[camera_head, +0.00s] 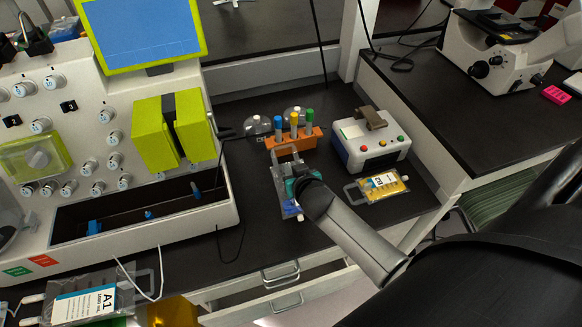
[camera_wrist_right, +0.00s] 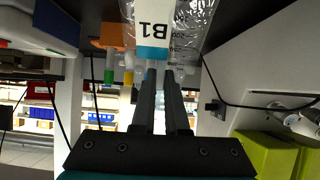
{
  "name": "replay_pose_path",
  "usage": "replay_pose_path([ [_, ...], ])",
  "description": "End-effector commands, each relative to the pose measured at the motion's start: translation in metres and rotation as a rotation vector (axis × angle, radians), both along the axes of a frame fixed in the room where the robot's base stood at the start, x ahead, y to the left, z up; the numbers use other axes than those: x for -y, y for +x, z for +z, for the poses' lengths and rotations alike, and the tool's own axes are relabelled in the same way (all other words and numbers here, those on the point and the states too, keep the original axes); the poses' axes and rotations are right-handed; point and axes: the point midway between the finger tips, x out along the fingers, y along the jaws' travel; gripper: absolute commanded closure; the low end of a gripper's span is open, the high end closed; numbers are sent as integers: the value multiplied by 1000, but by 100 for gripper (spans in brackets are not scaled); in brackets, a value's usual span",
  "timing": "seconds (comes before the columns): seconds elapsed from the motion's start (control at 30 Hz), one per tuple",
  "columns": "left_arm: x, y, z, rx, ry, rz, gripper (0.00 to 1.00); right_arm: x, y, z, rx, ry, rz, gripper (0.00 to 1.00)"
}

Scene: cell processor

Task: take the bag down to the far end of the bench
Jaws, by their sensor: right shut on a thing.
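A clear bag (camera_head: 281,178) with a white and blue label reading B1 is at my right gripper (camera_head: 296,190). In the right wrist view the bag (camera_wrist_right: 190,22) shows its label upside down, with its ports at the fingertips (camera_wrist_right: 160,80). The right gripper is shut on the bag's port end. In the head view the bag is over the dark bench (camera_head: 236,112), just in front of an orange tube rack (camera_head: 283,142). The gripper hides part of it, and I cannot tell whether it touches the bench. My left gripper is not in view.
A yellow bag (camera_head: 384,185) lies to the right, before a white device with coloured buttons (camera_head: 358,148). The large cell processor (camera_head: 215,208) stands left. Another bag labelled A1 (camera_head: 88,303) lies at lower left. A microscope (camera_head: 495,55) stands on the side bench.

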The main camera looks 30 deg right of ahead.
Motion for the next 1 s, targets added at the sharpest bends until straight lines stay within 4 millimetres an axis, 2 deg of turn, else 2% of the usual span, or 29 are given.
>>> replay_pose_path([
  [0.17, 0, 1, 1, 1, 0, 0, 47, 0, 0, 1, 2, 0, 0, 100],
  [0.2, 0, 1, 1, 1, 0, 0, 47, 0, 1, 1, 2, 0, 0, 86],
  [0.5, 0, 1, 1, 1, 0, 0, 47, 0, 0, 1, 2, 0, 1, 54],
  [0.83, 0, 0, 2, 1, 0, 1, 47, -1, -3, 2, 0, 1, 1, 54],
  [1.0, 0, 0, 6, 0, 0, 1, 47, -4, -17, 11, 0, 1, 0, 54],
])
